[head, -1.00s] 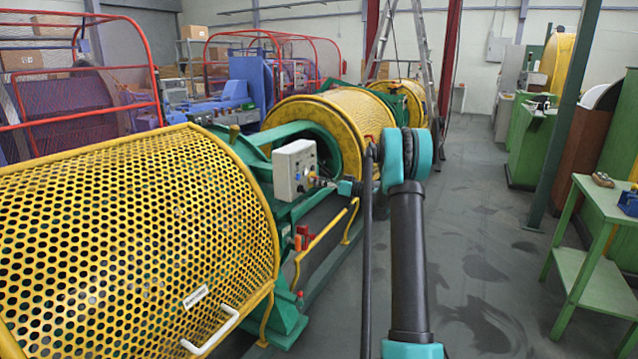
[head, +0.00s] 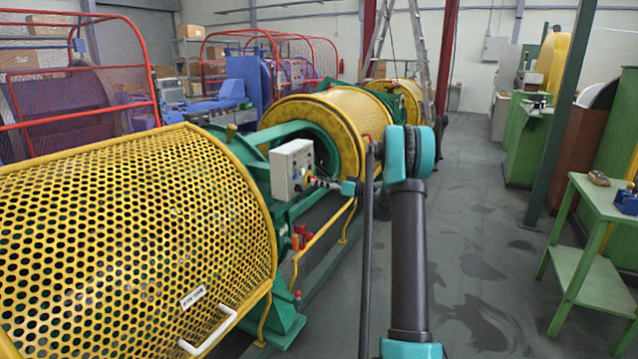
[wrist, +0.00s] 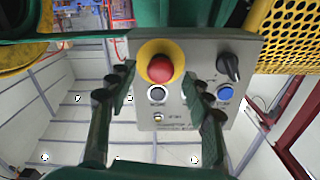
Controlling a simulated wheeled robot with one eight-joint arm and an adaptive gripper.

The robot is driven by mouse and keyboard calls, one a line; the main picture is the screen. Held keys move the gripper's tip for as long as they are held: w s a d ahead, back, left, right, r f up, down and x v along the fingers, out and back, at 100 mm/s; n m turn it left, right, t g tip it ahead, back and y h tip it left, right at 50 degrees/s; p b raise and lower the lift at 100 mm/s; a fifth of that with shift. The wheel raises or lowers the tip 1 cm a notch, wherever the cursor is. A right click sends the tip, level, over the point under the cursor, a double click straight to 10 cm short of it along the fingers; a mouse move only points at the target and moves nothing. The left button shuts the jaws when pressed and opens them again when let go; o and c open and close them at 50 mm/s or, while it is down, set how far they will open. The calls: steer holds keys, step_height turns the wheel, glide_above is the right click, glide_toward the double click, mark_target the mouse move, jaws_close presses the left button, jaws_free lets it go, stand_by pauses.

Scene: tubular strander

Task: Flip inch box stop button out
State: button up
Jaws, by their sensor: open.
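The grey inch box (head: 291,169) stands on the green machine frame, left of my arm in the head view. In the wrist view the inch box (wrist: 180,110) fills the middle. Its red stop button (wrist: 160,68) sits on a yellow round collar. A black selector knob, a blue button and a dark round button with a pale rim are also on its face. My gripper (wrist: 161,85) is open, with one finger on each side of the stop button. I cannot tell whether the fingers touch it. In the head view my gripper (head: 322,183) is small, close to the box face.
Yellow perforated guards (head: 130,235) lie left of and behind the box. A yellow rail with red handles (head: 301,237) runs below it. A green table (head: 597,205) stands at the right. The grey floor (head: 480,240) between is clear.

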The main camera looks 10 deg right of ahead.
steer(key=v, duration=1)
steer(key=shift+s+d, duration=0.2)
steer(key=shift+d, duration=0.05)
steer(key=s+a+f+m+g+h, duration=0.25)
steer(key=s+a, duration=0.35)
steer(key=s, duration=0.4)
steer(key=s+a+f+m+g+h, duration=0.15)
steer(key=s+a+h, duration=0.35)
steer(key=s, duration=0.5)
steer(key=s+d+f+m+g+h, duration=0.1)
steer(key=s+f, duration=0.4)
steer(key=s, duration=0.9)
steer(key=s+d+f+m+g+h, duration=0.1)
steer(key=s+d+f+m+h, duration=0.2)
steer(key=s, duration=1.1)
step_height(320, 180, down, 3)
steer(key=h, duration=0.3)
steer(key=shift+r, duration=0.2)
